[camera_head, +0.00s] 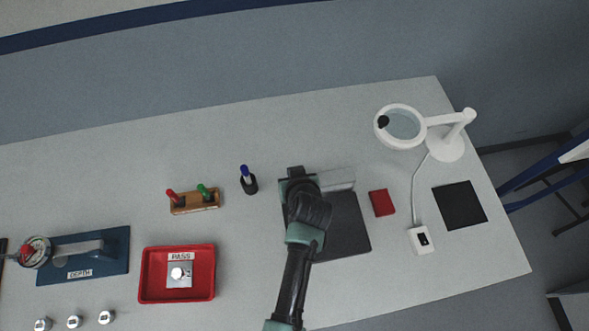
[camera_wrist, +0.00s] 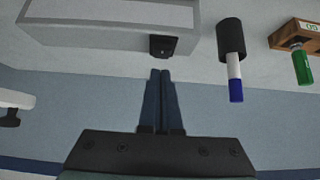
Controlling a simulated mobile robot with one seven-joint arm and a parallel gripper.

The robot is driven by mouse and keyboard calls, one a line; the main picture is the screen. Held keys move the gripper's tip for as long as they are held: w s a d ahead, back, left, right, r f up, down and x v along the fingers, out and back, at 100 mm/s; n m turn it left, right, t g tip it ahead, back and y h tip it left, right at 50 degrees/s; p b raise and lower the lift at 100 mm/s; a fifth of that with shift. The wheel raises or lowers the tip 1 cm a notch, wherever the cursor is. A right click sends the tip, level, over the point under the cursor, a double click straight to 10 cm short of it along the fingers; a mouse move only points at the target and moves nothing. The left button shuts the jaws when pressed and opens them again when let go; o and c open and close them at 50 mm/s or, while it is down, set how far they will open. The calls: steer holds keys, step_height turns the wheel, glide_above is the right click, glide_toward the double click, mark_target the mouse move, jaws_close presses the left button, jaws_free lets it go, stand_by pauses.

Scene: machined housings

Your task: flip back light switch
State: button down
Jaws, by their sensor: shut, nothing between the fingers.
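My gripper (camera_wrist: 160,73) is shut and empty, its two fingers together in the wrist view. The tips lie close to a small black switch-like block (camera_wrist: 163,46) on the near edge of a pale grey box (camera_wrist: 110,14); whether they touch it I cannot tell. In the head view my gripper (camera_head: 294,178) is at the left end of the grey box (camera_head: 336,180), behind a dark flat panel (camera_head: 345,230), and my arm covers part of both. A separate white switch box (camera_head: 421,239) with a black rocker sits at the right, corded to a white magnifier lamp (camera_head: 400,126).
A blue-capped marker in a black holder (camera_head: 248,180) stands just left of my gripper. A wooden pen block (camera_head: 194,198), a red tray (camera_head: 177,273) and a depth gauge on a blue base (camera_head: 83,257) are farther left. A red block (camera_head: 382,202) and black mat (camera_head: 460,205) lie right.

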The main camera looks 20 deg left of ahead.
steer(key=r+p, duration=0.2)
steer(key=r, duration=0.1)
steer(key=r+p, duration=0.1)
steer(key=shift+w+a+r, duration=0.3)
steer(key=shift+w+r, duration=0.05)
steer(key=shift+w, duration=0.05)
steer(key=b+v, duration=0.2)
steer(key=v, duration=0.7)
steer(key=shift+w+r, duration=0.15)
steer(key=shift+r, duration=0.2)
steer(key=w+d+r+m+t+b, duration=0.1)
steer(key=w+d+r+t+b, duration=0.3)
steer(key=r, duration=0.9)
steer(key=w+d+r+m+t+p, duration=0.15)
steer(key=w+r+t, duration=0.45)
steer(key=r, duration=0.7)
steer(key=s+d+r+m+t+h+b, duration=0.1)
steer(key=s+d+r+t, duration=0.1)
steer(key=r, duration=0.7)
steer(key=s+d+r+m+t+h+b, duration=0.1)
steer(key=s+r+t, duration=0.4)
steer(key=r, duration=0.5)
steer(key=s+d+r+m+t+h+b, duration=0.1)
steer(key=s+r, duration=0.4)
steer(key=r, duration=0.5)
steer(key=d+m+t+h, duration=0.1)
steer(key=d+t, duration=0.1)
steer(key=shift+d+h+b, duration=0.3)
steer(key=shift+d+b, duration=0.05)
steer(key=shift+b, duration=0.05)
